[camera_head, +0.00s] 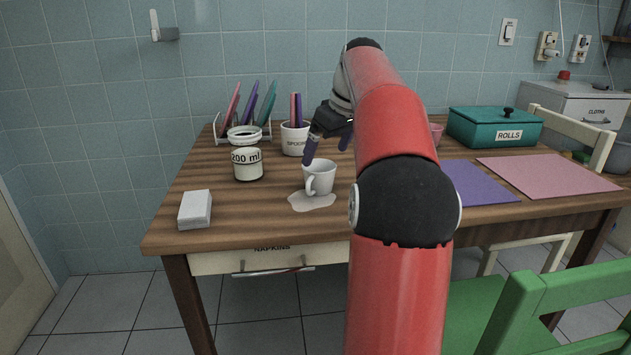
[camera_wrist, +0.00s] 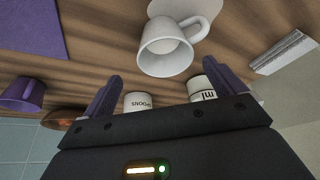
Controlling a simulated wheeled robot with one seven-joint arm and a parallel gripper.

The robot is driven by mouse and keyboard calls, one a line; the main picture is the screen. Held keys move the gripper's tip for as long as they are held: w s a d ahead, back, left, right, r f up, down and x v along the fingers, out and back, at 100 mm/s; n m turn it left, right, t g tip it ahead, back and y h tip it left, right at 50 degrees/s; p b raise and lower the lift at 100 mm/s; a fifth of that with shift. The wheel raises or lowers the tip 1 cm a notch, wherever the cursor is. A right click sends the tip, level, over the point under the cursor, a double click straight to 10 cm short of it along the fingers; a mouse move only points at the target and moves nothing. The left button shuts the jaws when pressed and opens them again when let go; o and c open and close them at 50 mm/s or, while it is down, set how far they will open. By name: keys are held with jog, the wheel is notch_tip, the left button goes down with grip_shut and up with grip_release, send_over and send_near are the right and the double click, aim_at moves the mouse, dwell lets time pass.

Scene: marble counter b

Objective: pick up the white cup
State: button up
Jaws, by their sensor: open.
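The white cup (camera_head: 320,177) stands upright on the wooden table, at the edge of a pale puddle (camera_head: 311,201). Its handle points toward the front left in the head view. In the wrist view the cup (camera_wrist: 163,50) lies ahead of the fingers, with its open mouth visible and the handle at upper right. My gripper (camera_head: 328,150) is open and empty, just above and behind the cup. In the wrist view my gripper (camera_wrist: 160,85) has its two purple fingers spread wide, with the cup apart from them.
A "200 ml" jar (camera_head: 247,164), a spoons pot (camera_head: 294,138) and a plate rack (camera_head: 243,133) stand to the left and behind. A purple mat (camera_head: 468,184), pink mat (camera_head: 548,174) and teal rolls box (camera_head: 492,127) are right.

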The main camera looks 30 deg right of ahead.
aim_at(317, 181)
jog(key=x, duration=0.4)
jog(key=b+x, duration=0.1)
jog(key=x, duration=0.2)
jog(key=shift+s+a+f, duration=0.25)
jog(key=shift+s+a, duration=0.05)
jog(key=shift+a, duration=0.05)
jog(key=shift+c, duration=0.3)
jog(key=c, duration=1.1)
jog(key=shift+r, duration=0.15)
